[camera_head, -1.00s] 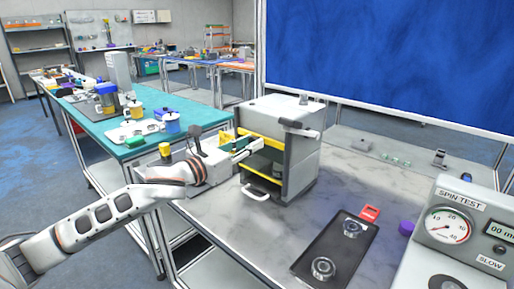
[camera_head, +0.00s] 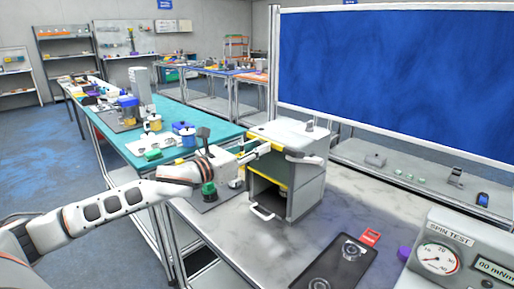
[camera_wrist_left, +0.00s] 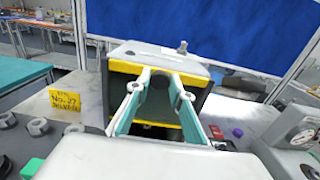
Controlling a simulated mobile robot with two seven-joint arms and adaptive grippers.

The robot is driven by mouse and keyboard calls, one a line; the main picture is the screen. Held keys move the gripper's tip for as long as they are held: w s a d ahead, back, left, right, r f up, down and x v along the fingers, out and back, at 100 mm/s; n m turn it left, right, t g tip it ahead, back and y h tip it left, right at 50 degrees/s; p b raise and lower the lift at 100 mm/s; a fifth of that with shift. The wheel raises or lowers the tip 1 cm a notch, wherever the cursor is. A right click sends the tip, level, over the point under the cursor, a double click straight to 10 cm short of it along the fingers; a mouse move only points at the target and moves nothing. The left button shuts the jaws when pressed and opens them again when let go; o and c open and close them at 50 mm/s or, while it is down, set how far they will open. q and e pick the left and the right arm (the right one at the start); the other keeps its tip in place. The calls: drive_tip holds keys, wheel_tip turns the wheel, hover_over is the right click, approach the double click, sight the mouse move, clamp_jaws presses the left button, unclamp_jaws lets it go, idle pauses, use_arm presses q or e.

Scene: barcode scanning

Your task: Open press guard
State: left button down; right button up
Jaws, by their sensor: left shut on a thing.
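The press (camera_head: 305,190) is a grey and white box on the near table, with a dark open front and a loop handle (camera_head: 262,212) low at the front. Its guard shows as a yellow-edged frame (camera_wrist_left: 127,67) at the upper front. My left gripper (camera_head: 264,148) reaches in from the left to the top of this front. In the left wrist view its two fingers (camera_wrist_left: 160,82) stand apart at the yellow edge, closed on the guard. The exact contact is too small to see. My right gripper is out of view.
A black tray (camera_head: 318,265) with round metal parts and a spin tester (camera_head: 445,240) stand to the right. A red piece (camera_head: 371,236) lies by the tray. A teal table (camera_head: 215,133) with containers is behind left. A blue panel (camera_head: 400,75) stands behind the press.

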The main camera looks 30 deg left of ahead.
use_arm(q)
drive_tip(key=shift+f, duration=0.1)
drive_tip(key=c, duration=1.8)
unclamp_jaws()
drive_tip(key=shift+s, duration=0.15)
drive_tip(key=shift+v, duration=5.85)
